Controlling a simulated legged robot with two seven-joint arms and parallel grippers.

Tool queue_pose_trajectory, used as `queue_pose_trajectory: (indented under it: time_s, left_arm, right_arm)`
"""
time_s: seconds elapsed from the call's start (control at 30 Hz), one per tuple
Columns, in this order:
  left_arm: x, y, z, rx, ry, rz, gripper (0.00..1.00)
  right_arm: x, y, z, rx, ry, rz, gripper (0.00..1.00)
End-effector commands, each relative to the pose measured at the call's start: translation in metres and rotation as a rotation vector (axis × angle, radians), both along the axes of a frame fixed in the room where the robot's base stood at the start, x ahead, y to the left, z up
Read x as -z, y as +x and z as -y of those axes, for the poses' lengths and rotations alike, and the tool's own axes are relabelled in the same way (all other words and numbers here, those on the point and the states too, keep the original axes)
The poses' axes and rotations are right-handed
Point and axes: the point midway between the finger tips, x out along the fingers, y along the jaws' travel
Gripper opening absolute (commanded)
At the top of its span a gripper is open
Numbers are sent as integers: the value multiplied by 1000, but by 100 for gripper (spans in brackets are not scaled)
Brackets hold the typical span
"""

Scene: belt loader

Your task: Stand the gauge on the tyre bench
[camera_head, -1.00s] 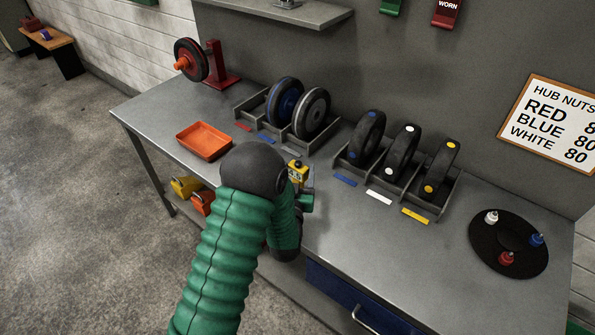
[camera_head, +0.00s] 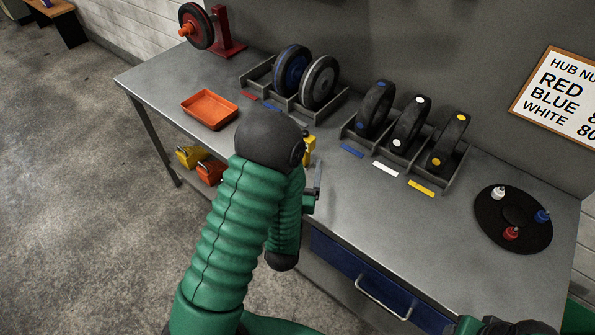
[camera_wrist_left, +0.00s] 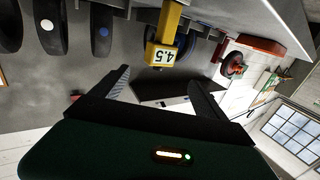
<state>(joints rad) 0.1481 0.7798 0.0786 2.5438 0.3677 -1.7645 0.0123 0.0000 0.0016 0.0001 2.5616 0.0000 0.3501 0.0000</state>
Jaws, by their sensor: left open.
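The gauge (camera_head: 310,148) is yellow and stands upright on the tyre bench (camera_head: 345,215), near its front edge. My own arm partly hides it in the head view. In the left wrist view, which is upside down, the gauge (camera_wrist_left: 167,35) shows a display reading 4.5; its foot is out of the picture. My left gripper (camera_wrist_left: 160,85) is open and empty, with the gauge just beyond its fingertips and apart from them. In the head view the left gripper (camera_head: 314,190) is at the bench's front edge. My right gripper is not clearly visible.
An orange tray (camera_head: 209,110) lies on the left of the bench. Wheel racks (camera_head: 400,160) stand along the back, with coloured labels in front. A dark round dish (camera_head: 513,219) with small bottles is at the right. The bench front between dish and gauge is clear.

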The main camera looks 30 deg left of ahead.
Motion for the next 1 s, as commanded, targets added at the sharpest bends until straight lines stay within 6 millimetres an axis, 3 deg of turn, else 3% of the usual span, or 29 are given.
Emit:
queue_pose_trajectory:
  time_s: [0.03, 0.1, 0.23, 0.37, 0.47, 0.57, 0.67, 0.73, 0.9, 1.0]
  left_arm:
    - [-9, -6, 4, 1, -2, -10, 84]
    - [-7, -13, 7, 0, -2, -9, 84]
    - [-4, -18, 10, 3, -6, -10, 84]
    - [8, -5, 19, 38, -81, -106, 84]
    - [23, 6, 40, 108, -185, -284, 84]
    - [35, 0, 70, 198, -269, -512, 84]
    - [40, -28, 99, 285, -312, -755, 84]
    - [38, -58, 112, 330, -322, -922, 84]
    - [25, -126, 121, 379, -309, -1224, 84]
    - [20, -145, 121, 383, -302, -1303, 84]
  right_arm:
    - [-23, 1, 0, 0, 0, 3, 51]
    - [-31, 1, 0, 0, 0, 5, 51]
    - [-35, 1, 0, 0, 0, 4, 51]
    - [-33, 1, 0, 0, 0, 3, 51]
    - [-33, 1, 0, 0, 0, 3, 51]
    - [-32, 1, 0, 0, 0, 3, 51]
    - [-32, 1, 0, 0, 0, 3, 51]
    - [-32, 1, 0, 0, 0, 3, 51]
    - [-32, 1, 0, 0, 0, 3, 51]
    - [-32, 1, 0, 0, 0, 3, 51]
